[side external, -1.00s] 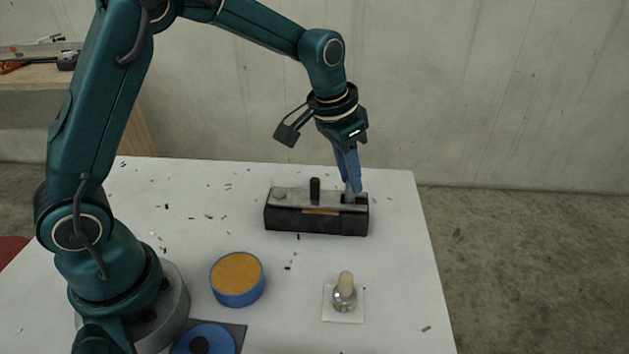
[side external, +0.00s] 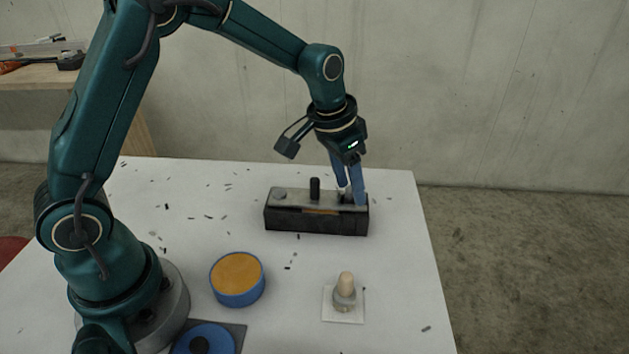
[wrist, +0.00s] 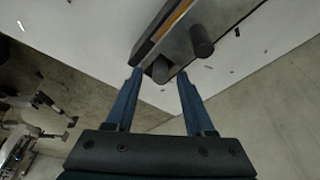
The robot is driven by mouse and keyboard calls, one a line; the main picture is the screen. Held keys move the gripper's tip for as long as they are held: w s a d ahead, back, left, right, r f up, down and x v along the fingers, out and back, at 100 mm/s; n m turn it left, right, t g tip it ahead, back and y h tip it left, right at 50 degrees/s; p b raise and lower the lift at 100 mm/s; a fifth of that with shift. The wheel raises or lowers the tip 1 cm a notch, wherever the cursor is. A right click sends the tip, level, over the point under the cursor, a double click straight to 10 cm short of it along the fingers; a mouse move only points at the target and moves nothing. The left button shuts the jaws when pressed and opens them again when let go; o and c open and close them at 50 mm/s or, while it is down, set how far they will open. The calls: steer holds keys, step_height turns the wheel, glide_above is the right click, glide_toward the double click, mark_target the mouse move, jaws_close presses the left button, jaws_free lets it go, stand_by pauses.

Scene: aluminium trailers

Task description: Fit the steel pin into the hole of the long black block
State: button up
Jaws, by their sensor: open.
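The long black block (side external: 290,219) lies near the back right of the table, with a grey top plate and a dark recess at its right end. My gripper (side external: 351,196) points down over that end with its fingers spread. In the wrist view my gripper (wrist: 160,76) has its fingertips on either side of the block's end.
A black upright knob (side external: 315,188) stands on the block's top, left of my gripper. A blue round tin with an orange top (side external: 238,279) and a wooden-handled metal piece on a white square (side external: 345,292) stand nearer the front. Small dark chips lie scattered.

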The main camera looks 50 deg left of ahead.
steer(key=d+v, duration=0.1)
steer(key=v, duration=1)
steer(key=s+a+f+n+t, duration=0.1)
steer(key=s+a+n+t, duration=0.1)
steer(key=s, duration=1.5)
steer(key=shift+s+f+t+y, duration=0.25)
steer(key=shift+s+t+y, duration=0.05)
steer(key=shift+s, duration=0.05)
